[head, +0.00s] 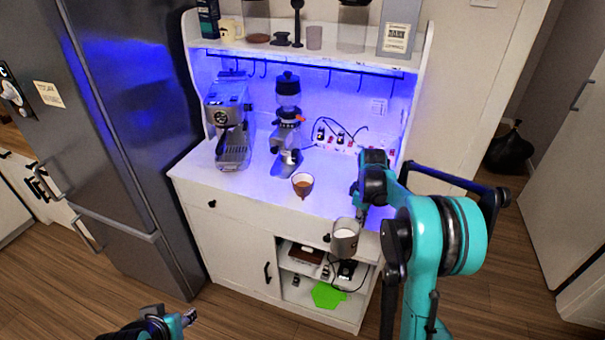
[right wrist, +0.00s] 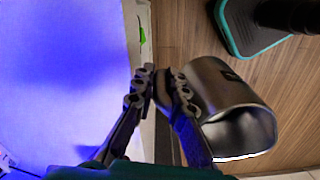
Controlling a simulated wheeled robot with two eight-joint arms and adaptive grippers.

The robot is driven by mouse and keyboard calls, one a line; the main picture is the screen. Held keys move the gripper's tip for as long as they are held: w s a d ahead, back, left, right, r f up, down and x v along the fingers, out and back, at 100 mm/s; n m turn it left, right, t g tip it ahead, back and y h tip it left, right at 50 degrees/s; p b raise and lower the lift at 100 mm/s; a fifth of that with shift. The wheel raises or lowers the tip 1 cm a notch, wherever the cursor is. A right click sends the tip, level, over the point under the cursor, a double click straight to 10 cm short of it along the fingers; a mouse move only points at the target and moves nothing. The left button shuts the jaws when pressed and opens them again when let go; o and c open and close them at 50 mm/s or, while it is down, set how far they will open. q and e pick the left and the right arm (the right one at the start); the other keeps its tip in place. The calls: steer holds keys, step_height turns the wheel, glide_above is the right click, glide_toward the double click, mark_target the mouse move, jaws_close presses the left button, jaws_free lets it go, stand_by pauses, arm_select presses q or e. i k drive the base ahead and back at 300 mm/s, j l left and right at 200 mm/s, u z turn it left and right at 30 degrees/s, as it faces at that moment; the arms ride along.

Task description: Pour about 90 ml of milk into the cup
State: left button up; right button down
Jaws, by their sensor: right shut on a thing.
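A metal milk pitcher (head: 345,238) hangs in the air just in front of the counter's front edge, to the right of the cup and apart from it. It looks about upright, with white milk showing in its mouth. My right gripper (right wrist: 162,88) is shut on the handle of the pitcher (right wrist: 220,90). The brown-and-white cup (head: 302,185) stands on the counter near its front edge, with brown liquid inside. My left gripper (head: 188,317) is low at the bottom left, away from the cabinet; its finger opening is unclear.
The espresso machine (head: 231,125) and the grinder (head: 287,125) stand behind the cup on the white counter (head: 250,187). A power strip (head: 340,143) with cables lies at the back. Open shelves with a green item (head: 328,295) are below. A fridge (head: 125,120) stands left.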

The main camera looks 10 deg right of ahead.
mark_target(302, 183)
steer(key=i+l, duration=0.1)
steer(key=i, duration=0.3)
steer(key=i+l, duration=0.15)
steer(key=i, duration=0.3)
steer(key=i+l, duration=0.1)
steer(key=i, duration=0.3)
